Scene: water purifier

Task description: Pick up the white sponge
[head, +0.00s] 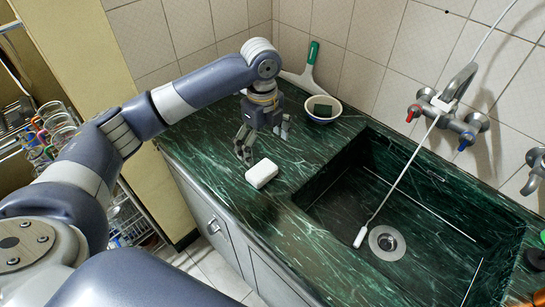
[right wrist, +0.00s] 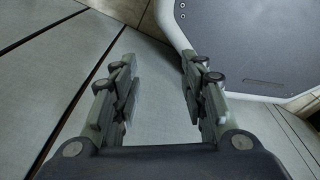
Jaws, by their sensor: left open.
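The white sponge (head: 262,173) is a small block lying on the dark green marble counter (head: 215,160), left of the sink. My left gripper (head: 264,148) is open and empty, pointing down just behind the sponge, apart from it as far as the head view shows. The sponge is fully visible. My right gripper (right wrist: 160,95) shows in the right wrist view with its two fingers apart and nothing between them. It is not seen in the head view.
The sink (head: 420,225) lies right of the sponge, with a tap (head: 450,105) above. A dish rack (head: 50,135) is at the left.

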